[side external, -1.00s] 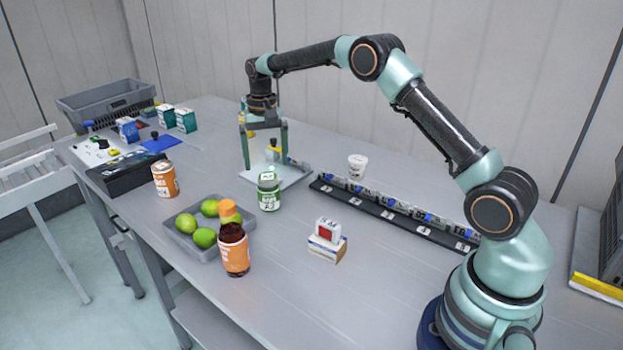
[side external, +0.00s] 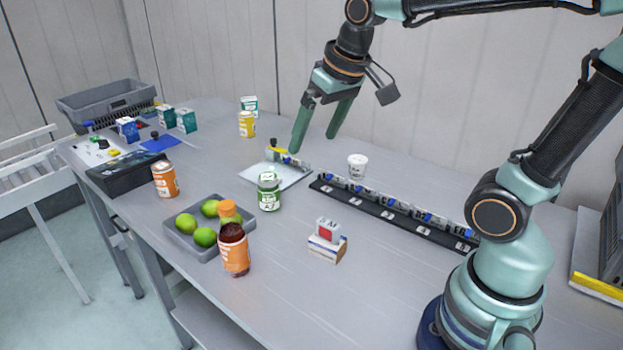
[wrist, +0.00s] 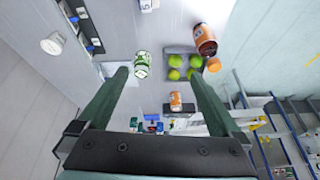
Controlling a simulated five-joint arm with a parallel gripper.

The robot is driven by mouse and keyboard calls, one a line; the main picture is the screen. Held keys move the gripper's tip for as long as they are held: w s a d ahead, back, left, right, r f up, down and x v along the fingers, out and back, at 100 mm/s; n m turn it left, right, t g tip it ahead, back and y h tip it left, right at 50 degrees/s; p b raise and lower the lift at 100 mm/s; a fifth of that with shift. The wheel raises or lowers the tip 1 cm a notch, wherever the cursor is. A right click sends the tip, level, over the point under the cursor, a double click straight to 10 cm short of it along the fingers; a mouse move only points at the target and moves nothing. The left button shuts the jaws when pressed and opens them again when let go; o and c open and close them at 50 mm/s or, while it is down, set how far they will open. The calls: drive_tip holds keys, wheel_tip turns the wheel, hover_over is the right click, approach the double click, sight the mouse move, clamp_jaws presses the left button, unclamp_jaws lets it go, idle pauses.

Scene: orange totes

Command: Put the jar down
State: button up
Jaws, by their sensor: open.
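The jar (side external: 269,191), with a green lid and a green-and-white label, stands upright on the grey table at the near edge of a white square plate (side external: 293,180). It also shows in the wrist view (wrist: 142,66), close to the left finger's tip. My gripper (side external: 314,142) is raised above the table, behind and to the right of the jar. Its two green fingers are spread wide with nothing between them, and they are apart from the jar. The wrist view shows both fingers (wrist: 160,74) well separated.
A grey tray of limes (side external: 183,243) and an orange-capped bottle (side external: 234,248) stand in front left of the jar. A black numbered rail (side external: 393,213) and a white cup (side external: 357,166) lie right. Small stacked boxes (side external: 327,245) stand nearer. Bare table lies between.

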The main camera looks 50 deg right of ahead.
drive_tip(key=s+a+f+n+t, duration=0.1)
drive_tip(key=s+f, duration=0.1)
drive_tip(key=s, duration=0.3)
drive_tip(key=shift+s+f, duration=0.25)
